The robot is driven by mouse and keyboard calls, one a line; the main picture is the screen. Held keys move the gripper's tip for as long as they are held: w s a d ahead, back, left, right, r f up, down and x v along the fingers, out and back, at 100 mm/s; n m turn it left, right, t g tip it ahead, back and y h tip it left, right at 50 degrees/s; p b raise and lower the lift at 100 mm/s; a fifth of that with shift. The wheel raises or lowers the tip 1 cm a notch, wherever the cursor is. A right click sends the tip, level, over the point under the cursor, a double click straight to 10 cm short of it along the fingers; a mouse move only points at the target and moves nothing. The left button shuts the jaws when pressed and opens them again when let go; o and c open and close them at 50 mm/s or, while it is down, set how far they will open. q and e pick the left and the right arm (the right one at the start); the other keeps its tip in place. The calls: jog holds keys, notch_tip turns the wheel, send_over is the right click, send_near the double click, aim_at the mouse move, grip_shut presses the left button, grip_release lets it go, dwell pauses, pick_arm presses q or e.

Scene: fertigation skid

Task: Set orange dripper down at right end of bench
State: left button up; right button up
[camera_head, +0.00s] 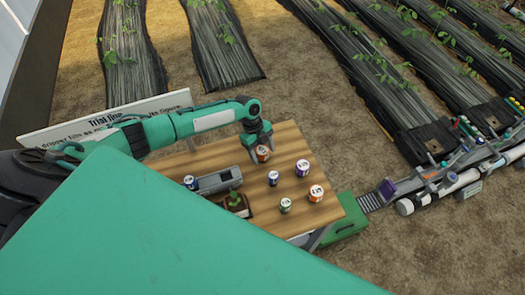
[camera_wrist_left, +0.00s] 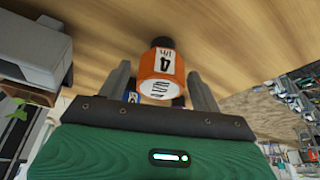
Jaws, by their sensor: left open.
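An orange dripper (camera_head: 262,154) with a white label stands on the wooden bench (camera_head: 225,165) near its back edge. My left gripper (camera_head: 259,146) is over it from behind, jaws apart. In the left wrist view, the orange dripper (camera_wrist_left: 156,72), with a dark top and a label reading 4 l/h, sits between the two open fingers, with a gap visible on either side. My right gripper is not in view.
Purple (camera_head: 302,167), dark blue (camera_head: 273,178) and green-labelled (camera_head: 285,205) drippers stand on the bench. Left of them are a grey box-like device (camera_head: 218,180), a blue-labelled dripper (camera_head: 190,182) and a small plant (camera_head: 235,200). A green case (camera_head: 345,228) lies beyond the right edge.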

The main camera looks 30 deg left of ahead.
pick_arm(q)
jog(key=shift+r, duration=0.2)
jog(key=b+v, duration=0.4)
jog(key=v, duration=0.8)
